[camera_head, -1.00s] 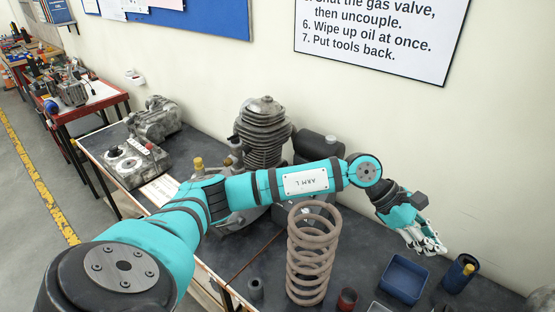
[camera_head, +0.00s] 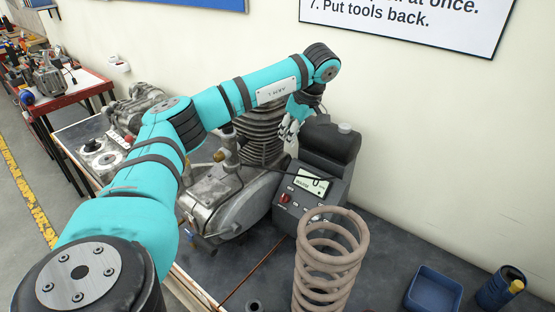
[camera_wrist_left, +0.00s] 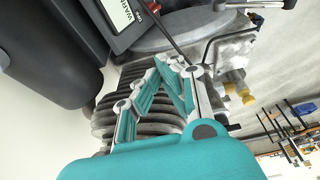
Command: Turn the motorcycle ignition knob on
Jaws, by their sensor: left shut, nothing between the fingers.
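My left gripper (camera_head: 288,130) is shut and empty, pointing down in front of the finned engine cylinder (camera_head: 258,135), near the dark tank of a grey device. It also shows in the left wrist view (camera_wrist_left: 172,65), over the engine fins (camera_wrist_left: 105,120). A grey control box (camera_head: 105,155) with round dials and a red button lies at the left of the bench, partly behind my arm. The grey device (camera_head: 310,195) has a lit display and a small red knob (camera_head: 283,198). I cannot tell which of these knobs is the ignition knob. My right gripper is not in view.
A large coil spring (camera_head: 330,255) stands at the front of the bench. The bench between spring and tray is clear. The wall is close behind.

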